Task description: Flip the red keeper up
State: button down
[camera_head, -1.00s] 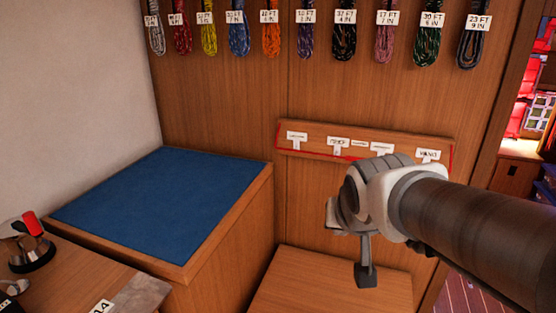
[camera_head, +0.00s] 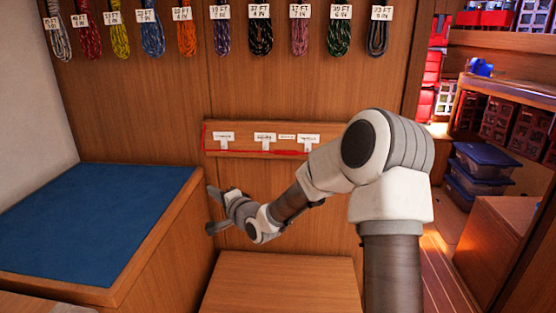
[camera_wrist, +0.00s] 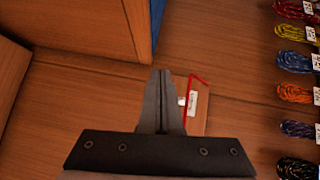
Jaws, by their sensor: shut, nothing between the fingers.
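The red keeper (camera_head: 262,153) is a thin red bar. It lies along the lower edge of a wooden board on the wall, with its left end rising up the board's left side. Its right part is hidden behind my arm. In the wrist view the keeper (camera_wrist: 198,80) shows just right of the fingertips. My gripper (camera_head: 214,194) is low and left of the board, near the blue-topped box's corner. In the wrist view its fingers (camera_wrist: 163,76) are together and empty. I see no clear contact with the keeper.
The wooden board (camera_head: 240,130) carries several white-labelled pegs. Coiled lines (camera_head: 260,38) with tags hang above. A blue-topped box (camera_head: 90,220) stands left, and a low wooden box (camera_head: 280,285) below. Blue bins (camera_head: 485,165) and shelves are at the right.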

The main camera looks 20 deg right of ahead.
jog(key=s+d+f+m+t+h, duration=0.1)
jog(key=d+m+t+h, duration=0.7)
jog(key=d+m+h, duration=0.8)
jog(key=d+f+m, duration=0.1)
jog(key=d+m, duration=0.2)
jog(key=m, duration=0.8)
jog(key=shift+d+m, duration=0.15)
jog(key=shift+m, duration=0.25)
jog(key=shift+f, duration=0.1)
jog(key=b+x, duration=0.1)
jog(key=x, duration=0.9)
